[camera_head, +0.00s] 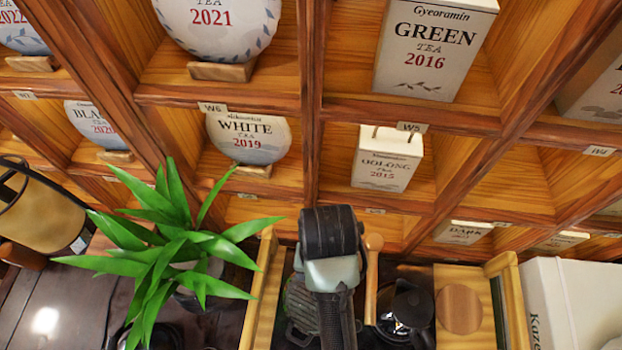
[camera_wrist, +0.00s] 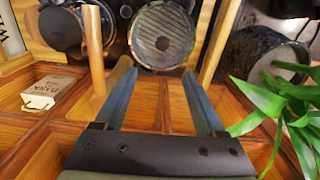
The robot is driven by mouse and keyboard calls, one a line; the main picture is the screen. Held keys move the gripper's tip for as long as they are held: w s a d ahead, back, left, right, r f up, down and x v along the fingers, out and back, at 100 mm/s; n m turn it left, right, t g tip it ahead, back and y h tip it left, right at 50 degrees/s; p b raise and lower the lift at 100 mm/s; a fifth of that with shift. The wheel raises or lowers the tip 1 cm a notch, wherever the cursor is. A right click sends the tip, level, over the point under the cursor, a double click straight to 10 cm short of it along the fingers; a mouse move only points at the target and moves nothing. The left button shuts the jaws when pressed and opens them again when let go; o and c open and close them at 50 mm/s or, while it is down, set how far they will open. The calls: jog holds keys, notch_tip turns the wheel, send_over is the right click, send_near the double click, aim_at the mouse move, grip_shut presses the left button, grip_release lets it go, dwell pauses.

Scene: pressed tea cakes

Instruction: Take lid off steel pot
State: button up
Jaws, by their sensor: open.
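I cannot tell for certain which vessel is the steel pot. A dark, shiny pot (camera_head: 405,305) stands on the counter just right of my arm; it seems to be the dark round vessel (camera_wrist: 62,28) at the upper left in the wrist view. A dark round piece with a ribbed grey face (camera_wrist: 162,35) lies beyond my fingertips. My gripper (camera_wrist: 156,76) is open, its two blue-grey fingers spread with nothing held between them. It appears short of the ribbed piece, apart from it. In the head view my wrist hides the fingers.
Wooden shelves (camera_head: 312,110) with boxed and round teas fill the background. A leafy plant (camera_head: 165,240) stands left of my arm, its leaves (camera_wrist: 285,105) close on the right in the wrist view. A white box (camera_head: 570,300) stands at right.

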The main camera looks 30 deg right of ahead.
jog(key=f, duration=0.2)
jog(key=f+b, duration=0.1)
jog(key=f, duration=0.1)
jog(key=s+f, duration=0.1)
jog(key=f, duration=0.2)
jog(key=shift+a+b, duration=0.2)
jog(key=shift+b, duration=0.1)
jog(key=shift+w+a+f+p, duration=0.15)
jog(key=shift+f+p, duration=0.3)
jog(key=shift+f, duration=1)
jog(key=shift+s+a+f+p, duration=0.15)
jog(key=shift+f+p, duration=0.3)
jog(key=shift+f, duration=1)
jog(key=shift+w, duration=0.1)
grip_shut()
